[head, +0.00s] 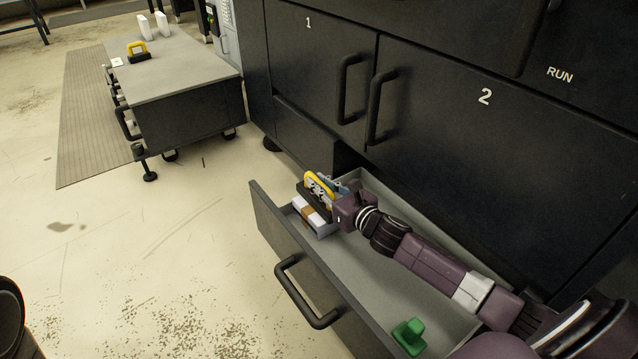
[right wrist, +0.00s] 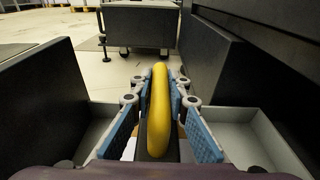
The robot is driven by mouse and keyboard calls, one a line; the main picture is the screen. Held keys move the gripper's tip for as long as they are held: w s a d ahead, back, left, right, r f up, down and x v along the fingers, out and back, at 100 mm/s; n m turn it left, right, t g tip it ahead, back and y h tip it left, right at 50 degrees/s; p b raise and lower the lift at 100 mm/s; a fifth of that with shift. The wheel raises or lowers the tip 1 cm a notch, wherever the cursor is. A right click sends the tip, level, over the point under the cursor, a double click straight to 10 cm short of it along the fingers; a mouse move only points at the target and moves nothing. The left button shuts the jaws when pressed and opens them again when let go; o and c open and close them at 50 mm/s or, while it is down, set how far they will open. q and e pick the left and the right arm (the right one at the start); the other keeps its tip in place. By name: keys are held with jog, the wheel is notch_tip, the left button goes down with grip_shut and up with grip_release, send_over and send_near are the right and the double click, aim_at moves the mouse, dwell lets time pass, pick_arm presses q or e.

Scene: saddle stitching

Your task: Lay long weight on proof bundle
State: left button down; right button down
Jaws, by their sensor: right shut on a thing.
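The long weight has a yellow handle (head: 319,182) and a dark bar below it (head: 318,207). My right gripper (head: 326,188) is shut on the handle, inside the far left end of the open drawer. In the right wrist view the yellow handle (right wrist: 159,110) stands between the blue finger pads. The proof bundle (head: 314,218), white with a brown band, lies in the drawer close by the bar. White and brown edges show beside the bar in the wrist view. I cannot tell whether the bar touches the bundle. My left gripper is not in view.
The open drawer (head: 287,237) sticks out from a dark cabinet (head: 430,110); its walls surround my right gripper. A green object (head: 409,337) lies at the drawer's near end. A low table (head: 185,65) at upper left carries another yellow-handled weight (head: 138,51) and white blocks (head: 152,27).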

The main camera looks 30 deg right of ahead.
jog(key=shift+w+r, duration=0.1)
jog(key=shift+r, duration=0.35)
jog(key=c, duration=1.9)
grip_release()
jog(key=shift+o, duration=0.7)
jog(key=shift+f, duration=0.1)
jog(key=shift+s+f, duration=0.25)
jog(key=shift+f, duration=0.45)
jog(key=r+v, duration=0.1)
jog(key=v, duration=1)
jog(key=shift+s, duration=0.3)
jog(key=shift+r, duration=0.1)
